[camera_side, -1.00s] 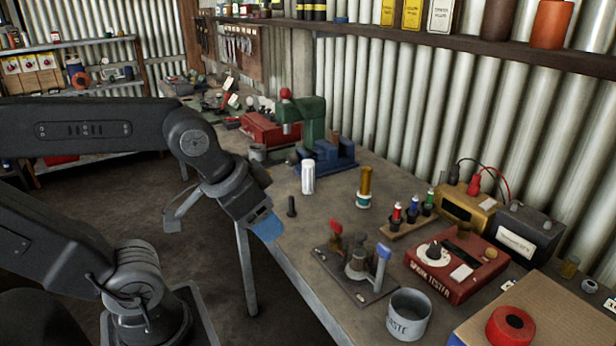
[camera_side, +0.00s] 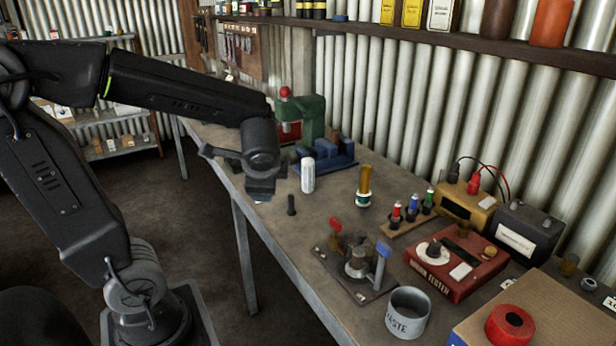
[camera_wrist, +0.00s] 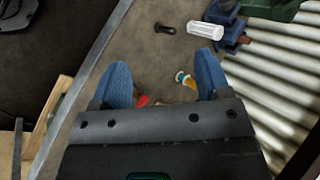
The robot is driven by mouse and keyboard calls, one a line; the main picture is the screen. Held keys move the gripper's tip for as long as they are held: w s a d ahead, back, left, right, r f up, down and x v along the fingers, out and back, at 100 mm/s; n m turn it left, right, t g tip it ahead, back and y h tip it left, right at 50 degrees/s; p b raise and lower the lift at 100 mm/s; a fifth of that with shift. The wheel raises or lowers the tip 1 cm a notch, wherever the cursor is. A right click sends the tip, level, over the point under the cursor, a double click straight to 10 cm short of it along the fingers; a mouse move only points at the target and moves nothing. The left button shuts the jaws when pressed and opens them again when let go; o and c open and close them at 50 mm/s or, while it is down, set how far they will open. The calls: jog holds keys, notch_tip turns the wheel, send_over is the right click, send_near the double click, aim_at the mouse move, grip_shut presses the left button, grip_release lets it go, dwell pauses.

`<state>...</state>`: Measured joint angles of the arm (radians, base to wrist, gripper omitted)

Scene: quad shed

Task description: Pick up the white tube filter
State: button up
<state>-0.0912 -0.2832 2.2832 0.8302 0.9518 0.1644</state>
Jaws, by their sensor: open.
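The white tube filter (camera_side: 308,175) stands upright on the workbench, left of the brass-coloured cylinder (camera_side: 365,187). In the wrist view the white tube filter (camera_wrist: 206,30) shows beyond my fingertips, up and to the right, apart from them. My gripper (camera_side: 262,196) is over the bench's front edge, left of the filter in the side view, with its fingers mostly hidden there. In the wrist view my gripper (camera_wrist: 163,80) has two blue fingers spread apart with nothing held between them. A small dark upright peg (camera_side: 291,205) stands between my gripper and the filter.
A blue vise (camera_side: 325,158) and a green press (camera_side: 312,118) stand behind the filter. A fixture plate (camera_side: 355,275) with red and blue levers, a red tester box (camera_side: 456,265) and a grey waste can (camera_side: 408,313) are toward the right front.

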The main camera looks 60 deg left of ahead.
jog(key=w+a+m+t+y, duration=0.1)
jog(key=w+a+m+y, duration=0.6)
jog(key=w+a, duration=0.4)
jog(key=m+t, duration=0.6)
jog(key=m, duration=0.6)
send_over(307, 170)
notch_tip(307, 170, down, 4)
jog(key=shift+s+a+f, duration=0.1)
jog(key=shift+s+a, duration=0.05)
jog(key=shift+w+f+m+t, duration=0.2)
jog(key=shift+w+m+t, duration=0.1)
jog(key=shift+t, duration=0.1)
jog(key=shift+w+f+h, duration=0.1)
jog(key=shift+f+h, duration=0.2)
notch_tip(307, 170, down, 3)
jog(key=shift+r, duration=0.2)
jog(key=f, duration=0.4)
jog(key=shift+a, duration=0.2)
jog(key=shift+x, duration=0.8)
jog(key=shift+w+a+r, duration=0.15)
jog(key=shift+w+a, duration=0.2)
jog(key=shift+c, duration=0.3)
